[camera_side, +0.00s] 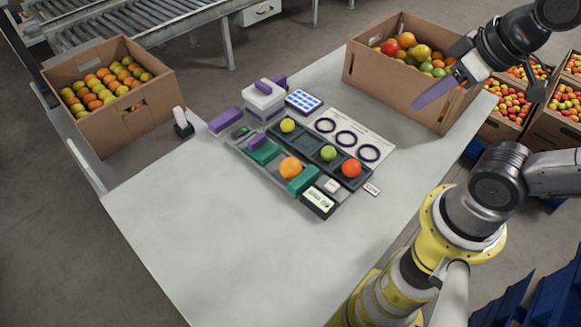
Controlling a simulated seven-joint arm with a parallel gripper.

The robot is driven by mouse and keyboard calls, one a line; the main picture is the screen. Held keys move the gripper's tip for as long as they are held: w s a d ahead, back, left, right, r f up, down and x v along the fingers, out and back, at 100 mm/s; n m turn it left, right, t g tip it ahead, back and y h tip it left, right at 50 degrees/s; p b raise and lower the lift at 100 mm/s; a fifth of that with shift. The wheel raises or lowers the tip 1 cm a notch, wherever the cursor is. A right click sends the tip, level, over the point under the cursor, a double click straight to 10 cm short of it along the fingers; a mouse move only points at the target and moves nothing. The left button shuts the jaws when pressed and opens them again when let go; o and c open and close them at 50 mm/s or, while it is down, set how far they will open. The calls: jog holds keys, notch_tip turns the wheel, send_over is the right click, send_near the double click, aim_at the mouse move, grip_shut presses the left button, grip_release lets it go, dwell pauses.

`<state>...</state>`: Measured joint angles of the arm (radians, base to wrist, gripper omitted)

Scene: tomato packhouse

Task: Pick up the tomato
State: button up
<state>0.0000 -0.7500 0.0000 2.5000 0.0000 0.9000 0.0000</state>
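A round red tomato (351,168) sits at the right end of the dark compartment tray (307,146) on the table. A green round fruit (328,153) lies beside it to the left, and a yellow one (288,125) is at the tray's far left end. My gripper (432,94) is at the upper right, in front of the right cardboard box and apart from the tomato. One purple finger shows clearly, pointing down-left. The other finger cannot be made out, so its opening is unclear. No fruit shows at the fingertip.
An orange (290,168) sits by green blocks and a small display (318,201) in front of the tray. Rings on a white sheet (379,133) lie behind it. Fruit-filled cardboard boxes stand at left (150,115) and right (385,91). The table's front (220,240) is clear.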

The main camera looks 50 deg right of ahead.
jog(key=o, duration=1.1)
jog(key=m+g, duration=0.1)
jog(key=g, duration=0.5)
send_over(290, 161)
jog(key=f, duration=2.3)
jog(key=shift+s+d+f, duration=0.1)
jog(key=shift+s+f, duration=0.1)
jog(key=shift+f, duration=0.1)
jog(key=shift+w+f, duration=0.2)
jog(key=shift+f, duration=2.85)
